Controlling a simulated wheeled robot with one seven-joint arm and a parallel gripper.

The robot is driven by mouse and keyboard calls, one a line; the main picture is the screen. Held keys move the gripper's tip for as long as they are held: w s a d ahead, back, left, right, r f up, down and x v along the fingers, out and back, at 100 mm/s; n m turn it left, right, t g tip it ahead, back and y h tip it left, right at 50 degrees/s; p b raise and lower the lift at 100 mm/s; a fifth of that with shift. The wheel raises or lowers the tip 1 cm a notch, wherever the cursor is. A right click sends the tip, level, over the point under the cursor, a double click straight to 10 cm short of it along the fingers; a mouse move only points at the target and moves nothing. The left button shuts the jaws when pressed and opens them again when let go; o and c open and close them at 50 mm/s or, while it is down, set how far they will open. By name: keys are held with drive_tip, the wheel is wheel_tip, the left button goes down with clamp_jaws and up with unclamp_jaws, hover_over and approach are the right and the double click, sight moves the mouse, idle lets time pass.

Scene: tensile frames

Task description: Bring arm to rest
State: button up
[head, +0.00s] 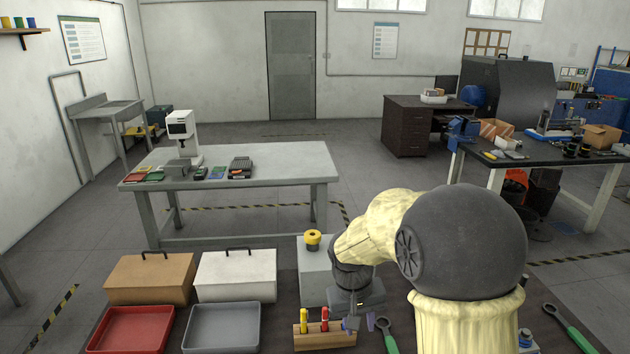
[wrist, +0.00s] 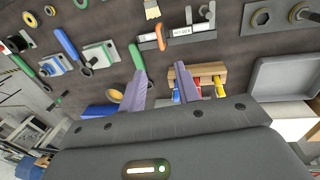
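My arm reaches forward over the near bench in the head view, with its large grey joint at the right. My gripper (head: 361,322) hangs low beside a wooden block (head: 318,337) that holds a yellow-handled and a red-handled tool. In the wrist view my gripper (wrist: 160,74) shows two purple fingers spread apart with nothing seen between them. The wooden block (wrist: 208,71) is just right of the fingers there. A green-handled wrench (head: 386,332) lies to the right of the gripper in the head view.
On the near bench stand a red tray (head: 132,328), a grey tray (head: 222,327), a brown box (head: 150,279), a white box (head: 236,276) and a grey box with a yellow-topped button (head: 313,240). Several tools lie close around the gripper in the wrist view.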

drive_tip(key=s+d+t+y, duration=0.1)
drive_tip(key=s+d, duration=0.1)
drive_tip(key=s, duration=0.4)
drive_tip(key=s+d+m+t, duration=0.1)
drive_tip(key=s+d, duration=0.1)
drive_tip(key=s, duration=0.5)
drive_tip(key=shift+d+f+y, duration=0.3)
drive_tip(key=shift+f+y, duration=0.05)
drive_tip(key=shift+y, duration=0.05)
drive_tip(key=shift+w, duration=0.1)
drive_tip(key=shift+c, duration=0.2)
